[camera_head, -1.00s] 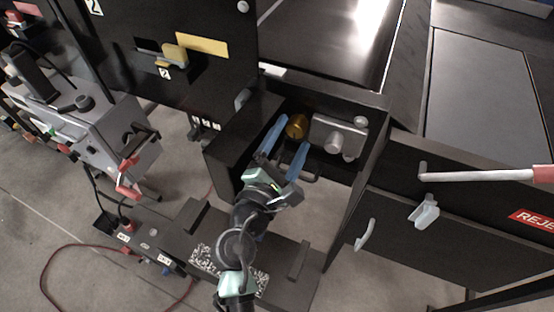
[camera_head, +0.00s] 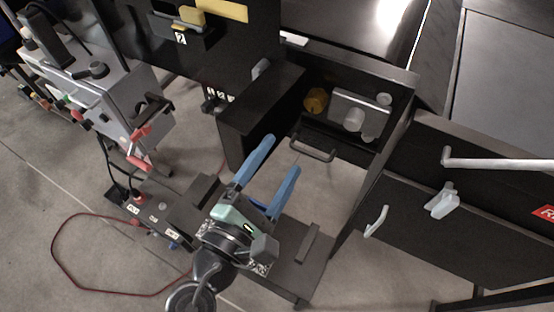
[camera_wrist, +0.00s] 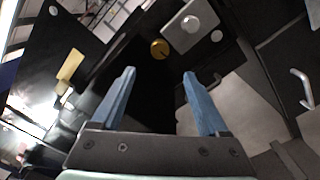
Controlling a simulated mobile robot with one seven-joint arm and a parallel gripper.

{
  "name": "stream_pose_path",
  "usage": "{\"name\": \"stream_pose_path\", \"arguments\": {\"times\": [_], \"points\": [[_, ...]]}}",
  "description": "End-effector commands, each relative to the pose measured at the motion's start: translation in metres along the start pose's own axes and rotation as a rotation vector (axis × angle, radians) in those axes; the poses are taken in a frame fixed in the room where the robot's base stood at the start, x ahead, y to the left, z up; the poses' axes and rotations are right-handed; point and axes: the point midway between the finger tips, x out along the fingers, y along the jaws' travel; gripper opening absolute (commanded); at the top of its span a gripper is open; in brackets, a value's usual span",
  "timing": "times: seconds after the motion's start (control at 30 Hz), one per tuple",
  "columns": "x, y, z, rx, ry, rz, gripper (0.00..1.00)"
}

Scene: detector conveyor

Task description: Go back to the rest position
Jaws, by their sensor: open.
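My gripper (camera_head: 268,165) has two blue fingers spread apart with nothing between them. In the head view it is in front of and below the open black compartment of the conveyor, clear of it. In the wrist view the two blue fingers (camera_wrist: 158,98) point toward the compartment. A round yellow-gold knob (camera_head: 316,100) and a grey box with a round knob (camera_head: 360,112) sit inside the compartment. Both also show in the wrist view, the gold knob (camera_wrist: 159,49) above the gap between the fingers.
A black door (camera_head: 258,115) stands open left of the compartment, and a handle bar (camera_head: 312,150) crosses below it. Black panels with pale handles (camera_head: 376,221) are at right. A grey control box (camera_head: 112,105) is at left. A red cable (camera_head: 60,262) lies on the floor.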

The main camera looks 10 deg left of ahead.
Motion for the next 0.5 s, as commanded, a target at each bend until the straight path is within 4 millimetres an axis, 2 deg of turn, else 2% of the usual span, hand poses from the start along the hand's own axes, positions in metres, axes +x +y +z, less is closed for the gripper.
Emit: {"name": "stream_pose_path", "arguments": {"times": [0.33, 0.43, 0.5], "points": [[0.004, 0.004, 0.003, 0.039, -0.002, 0.001, 0.78], [0.019, 0.021, 0.015, 0.205, -0.006, 0.010, 0.78], [0.035, 0.043, 0.032, 0.409, -0.005, 0.031, 0.78]]}}
